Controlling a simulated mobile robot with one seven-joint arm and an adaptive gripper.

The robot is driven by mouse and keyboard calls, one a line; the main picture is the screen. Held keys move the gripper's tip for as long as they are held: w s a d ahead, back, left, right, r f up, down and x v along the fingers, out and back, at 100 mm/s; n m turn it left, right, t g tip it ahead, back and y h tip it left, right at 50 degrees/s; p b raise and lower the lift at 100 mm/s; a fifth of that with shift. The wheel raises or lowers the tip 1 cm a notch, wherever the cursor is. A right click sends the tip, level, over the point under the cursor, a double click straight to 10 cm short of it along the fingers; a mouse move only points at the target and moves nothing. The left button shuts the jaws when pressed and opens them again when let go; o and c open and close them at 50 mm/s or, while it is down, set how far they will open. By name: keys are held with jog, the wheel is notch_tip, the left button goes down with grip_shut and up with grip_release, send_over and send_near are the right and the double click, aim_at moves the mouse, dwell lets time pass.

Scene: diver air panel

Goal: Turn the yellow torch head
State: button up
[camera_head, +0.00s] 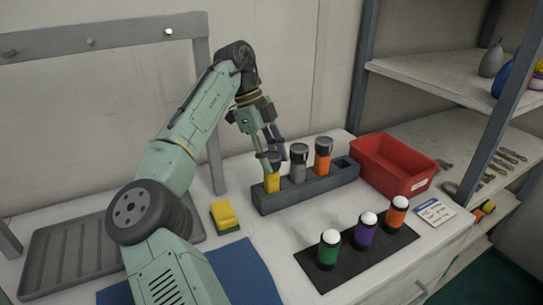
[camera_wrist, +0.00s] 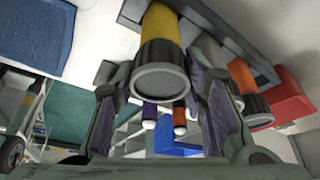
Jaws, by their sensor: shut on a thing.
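The yellow torch (camera_head: 272,181) stands upright in the leftmost slot of a dark grey rack (camera_head: 305,190), with its dark head up. My gripper (camera_head: 271,158) comes down from above and is shut on that torch's head, one finger on each side. In the wrist view the yellow torch (camera_wrist: 161,40) shows its round grey lens and black head between the two fingers (camera_wrist: 163,95). A grey torch (camera_head: 298,165) and an orange torch (camera_head: 322,157) stand in the same rack to the right. The rack's far right slot is empty.
A red bin (camera_head: 395,166) stands right of the rack. Green, purple and orange capped cylinders (camera_head: 365,230) stand on a black mat (camera_head: 325,268) in front. A yellow-green sponge (camera_head: 224,216) and blue cloth (camera_head: 240,275) lie at left. Shelving (camera_head: 450,90) stands right.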

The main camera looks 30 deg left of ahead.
jog(key=shift+m+g, duration=0.4)
jog(key=shift+m, duration=0.6)
dwell(0.7)
jog(key=o, duration=1.2)
